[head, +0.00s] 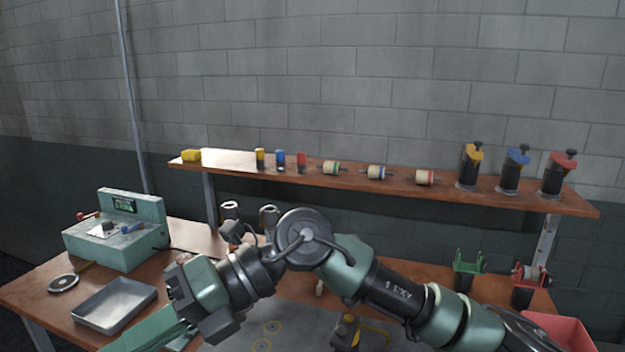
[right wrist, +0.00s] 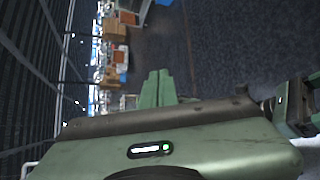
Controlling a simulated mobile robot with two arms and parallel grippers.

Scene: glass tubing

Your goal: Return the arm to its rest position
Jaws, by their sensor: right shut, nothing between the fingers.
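My right arm comes in from the right in the head view, bends above the workbench (head: 25,293) and reaches down to the lower left. Its far end runs out of the bottom of the picture, so the fingertips are hidden there. In the right wrist view the right gripper (right wrist: 158,88) shows its two green fingers pressed together, with nothing between them. Behind them is dark floor. My left gripper is in neither view.
A green control box (head: 118,232), a metal tray (head: 113,306) and a round dark disc (head: 63,283) are on the bench's left. A wall shelf (head: 400,188) carries spools and bottles. A red bin (head: 560,332) is at lower right. My arm covers the bench's middle.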

